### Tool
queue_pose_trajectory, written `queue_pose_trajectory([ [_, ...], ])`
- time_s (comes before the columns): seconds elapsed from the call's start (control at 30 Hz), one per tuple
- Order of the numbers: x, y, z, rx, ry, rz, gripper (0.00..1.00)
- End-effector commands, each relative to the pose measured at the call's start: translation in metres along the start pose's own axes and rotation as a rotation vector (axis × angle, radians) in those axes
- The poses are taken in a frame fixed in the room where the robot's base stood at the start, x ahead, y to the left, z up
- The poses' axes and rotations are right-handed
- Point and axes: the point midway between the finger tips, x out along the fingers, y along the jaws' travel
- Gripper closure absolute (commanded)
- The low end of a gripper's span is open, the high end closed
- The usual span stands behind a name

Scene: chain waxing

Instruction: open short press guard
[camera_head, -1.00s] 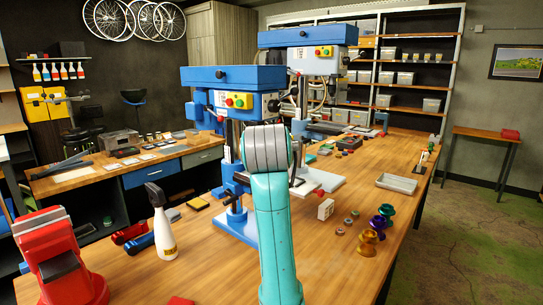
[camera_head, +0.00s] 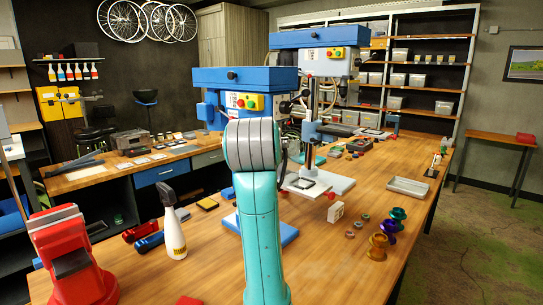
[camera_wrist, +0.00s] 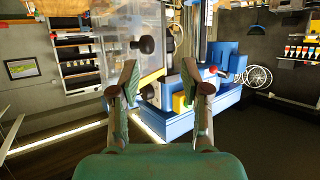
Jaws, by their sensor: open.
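The near blue press (camera_head: 245,78), with red and green buttons on a yellow plate, stands on the bench, its column largely hidden behind my arm. A second, grey-blue press (camera_head: 322,62) stands behind it. In the wrist view the picture is upside down. A clear guard panel (camera_wrist: 118,48) with a black knob (camera_wrist: 147,45) stands beyond my fingers, in front of a blue press body (camera_wrist: 195,122). My gripper (camera_wrist: 160,88) is open and empty, its fingers apart below the knob in the picture. I cannot tell whether either touches the press. My gripper is hidden in the head view.
A red vise (camera_head: 75,262) and a white spray bottle (camera_head: 173,230) are at the left of the bench (camera_head: 325,265). The bench front right of my arm is mostly clear.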

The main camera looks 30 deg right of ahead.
Motion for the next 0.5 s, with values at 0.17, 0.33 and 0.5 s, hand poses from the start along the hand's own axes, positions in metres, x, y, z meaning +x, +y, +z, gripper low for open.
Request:
queue_pose_trajectory([
  [0.17, -0.009, -0.006, -0.001, 0.001, 0.001, 0.000, 0.53],
  [0.33, -0.017, -0.012, -0.002, 0.001, 0.000, 0.000, 0.53],
  [0.5, -0.025, -0.018, -0.003, 0.001, 0.000, 0.000, 0.53],
])
